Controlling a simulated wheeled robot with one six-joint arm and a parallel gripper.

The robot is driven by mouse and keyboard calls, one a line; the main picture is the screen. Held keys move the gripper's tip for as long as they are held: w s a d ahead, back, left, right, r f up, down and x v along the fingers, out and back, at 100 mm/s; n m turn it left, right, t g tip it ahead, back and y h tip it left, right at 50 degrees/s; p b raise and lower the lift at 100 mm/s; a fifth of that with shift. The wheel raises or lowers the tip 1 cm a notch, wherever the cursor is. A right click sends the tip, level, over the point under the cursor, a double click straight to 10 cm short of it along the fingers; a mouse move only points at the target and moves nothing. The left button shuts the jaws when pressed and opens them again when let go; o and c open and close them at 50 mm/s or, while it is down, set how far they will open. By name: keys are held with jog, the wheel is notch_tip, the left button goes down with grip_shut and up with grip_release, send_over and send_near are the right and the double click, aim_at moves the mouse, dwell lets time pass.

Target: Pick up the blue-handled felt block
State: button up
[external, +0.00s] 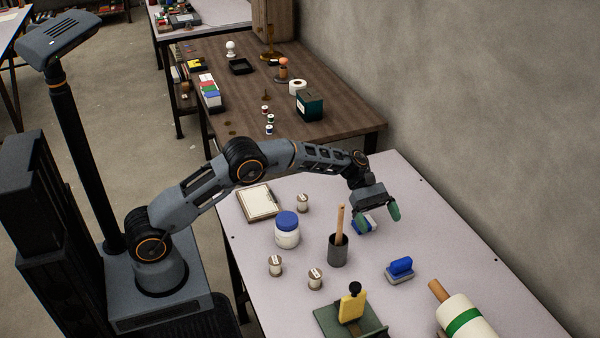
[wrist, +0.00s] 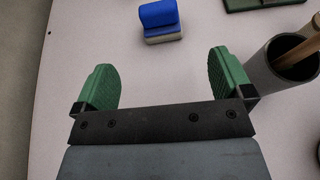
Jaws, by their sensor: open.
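A felt block with a blue handle and grey base (external: 400,270) stands on the pale table, right of the dark cup in the external view. It also shows in the wrist view (wrist: 158,20), beyond my gripper (wrist: 163,72), roughly in line with the gap between the green fingers. My gripper (external: 377,212) is open and empty above the table, farther back than this block and apart from it.
A dark cup with a wooden stick (external: 338,250) stands close beside my gripper, also in the wrist view (wrist: 262,75). A green plate with a yellow tool (external: 350,318), a white roller (external: 466,322), a blue-lidded jar (external: 287,232) and spools surround the area.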

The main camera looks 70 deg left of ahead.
aim_at(399, 260)
jog(key=b+x, duration=0.1)
jog(key=x, duration=1.3)
jog(key=shift+w, duration=0.15)
jog(key=shift+c, duration=0.5)
jog(key=c, duration=0.9)
